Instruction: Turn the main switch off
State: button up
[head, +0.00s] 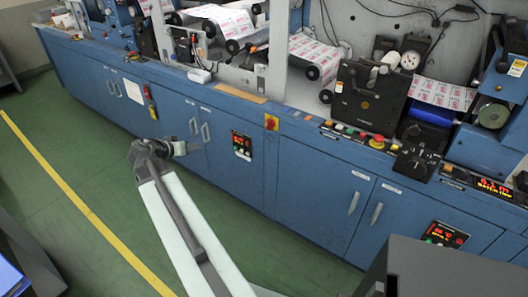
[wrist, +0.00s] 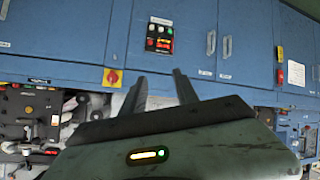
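The main switch looks to be the red rotary knob on a yellow plate (head: 271,122), on the upper edge of the blue cabinet front in the head view. It also shows in the wrist view, which is upside down, left of my fingers (wrist: 112,77). The knob's turned position is too small to read. My gripper (head: 192,147) is in front of the blue doors, left of the switch and apart from it. In the wrist view my gripper (wrist: 160,88) has its two fingers spread with nothing between them.
A black control panel (head: 242,145) with lit buttons is on the cabinet between my gripper and the switch. Door handles (head: 200,131) stick out nearby. A red emergency button (head: 377,142) sits further right. The green floor (head: 90,165) is clear; a grey box (head: 440,268) stands front right.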

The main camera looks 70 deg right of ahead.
jog(key=s+d+f+m+g+h+b, duration=0.25)
jog(key=s+d+f+m+b, duration=0.2)
jog(key=s+d+b, duration=0.6)
jog(key=m+g+h+b, duration=0.1)
jog(key=m+h+b, duration=0.1)
jog(key=h, duration=0.1)
send_near(267, 124)
jog(key=d, duration=0.1)
jog(key=shift+n, duration=0.25)
jog(key=x, duration=0.7)
jog(key=shift+s+d+f, duration=0.1)
jog(key=shift+s+d, duration=0.05)
jog(key=shift+d, duration=0.2)
grip_shut()
